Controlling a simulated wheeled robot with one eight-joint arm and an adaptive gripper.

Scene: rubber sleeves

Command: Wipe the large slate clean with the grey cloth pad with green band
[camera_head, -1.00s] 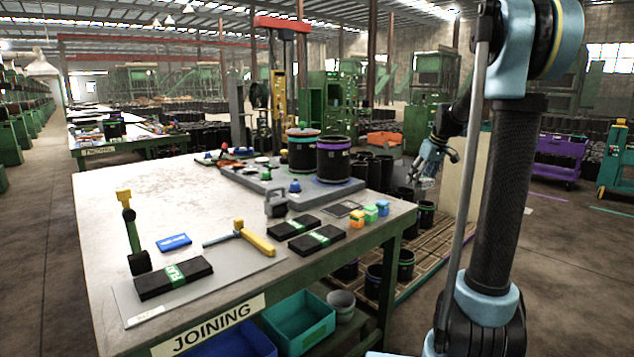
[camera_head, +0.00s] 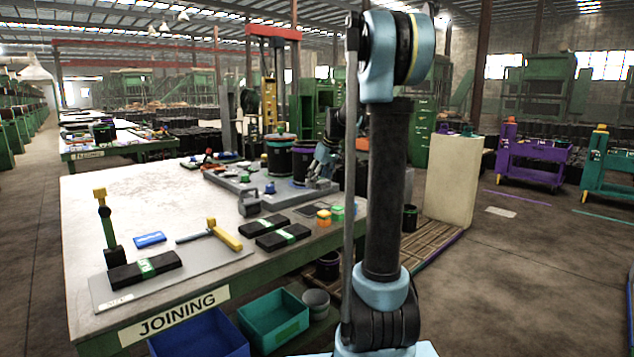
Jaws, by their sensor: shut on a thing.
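My gripper (camera_head: 322,168) is above the right back part of the table, by the black drums. It is small in view and partly behind my arm. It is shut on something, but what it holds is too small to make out. I cannot pick out the grey cloth pad with green band for certain. A dark flat panel (camera_head: 308,210) lies on the table near its right side; I cannot tell whether it is the large slate or whether it carries marks. My gripper is apart from this panel, behind it.
Black bundles with green bands (camera_head: 145,269) lie on the table (camera_head: 120,200), near a yellow-headed hammer (camera_head: 225,234) and a blue packet (camera_head: 149,239). Black drums (camera_head: 279,158) stand on a grey tray at the back. Small coloured blocks (camera_head: 323,217) sit at the right edge.

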